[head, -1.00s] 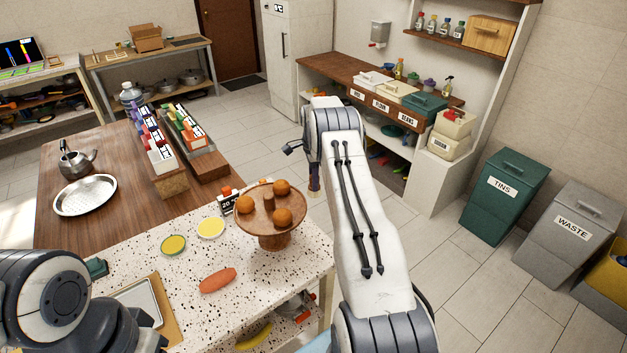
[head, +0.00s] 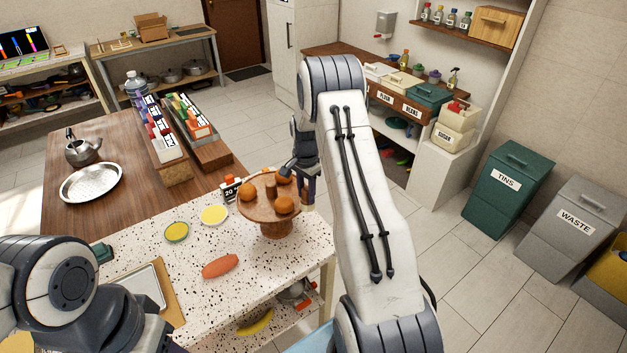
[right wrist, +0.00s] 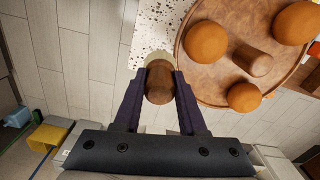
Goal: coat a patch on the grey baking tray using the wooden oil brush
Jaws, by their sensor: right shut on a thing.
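My right gripper (head: 307,190) is beside the right rim of the wooden stand. In the right wrist view (right wrist: 159,85) its fingers are shut on a brown wooden piece (right wrist: 159,80), seen nearly end-on, which looks like the oil brush. The grey baking tray (head: 150,283) lies on a wooden board at the left of the speckled counter, partly hidden by my left arm. The held piece is well apart from the tray. My left arm fills the lower left, but its fingertips do not show.
The wooden stand (head: 276,226) with several orange balls is close to my right gripper. A sausage-shaped item (head: 220,265), a yellow disc (head: 214,215) and a green-rimmed yellow disc (head: 176,232) lie on the speckled counter (head: 190,257). Bare counter lies between them.

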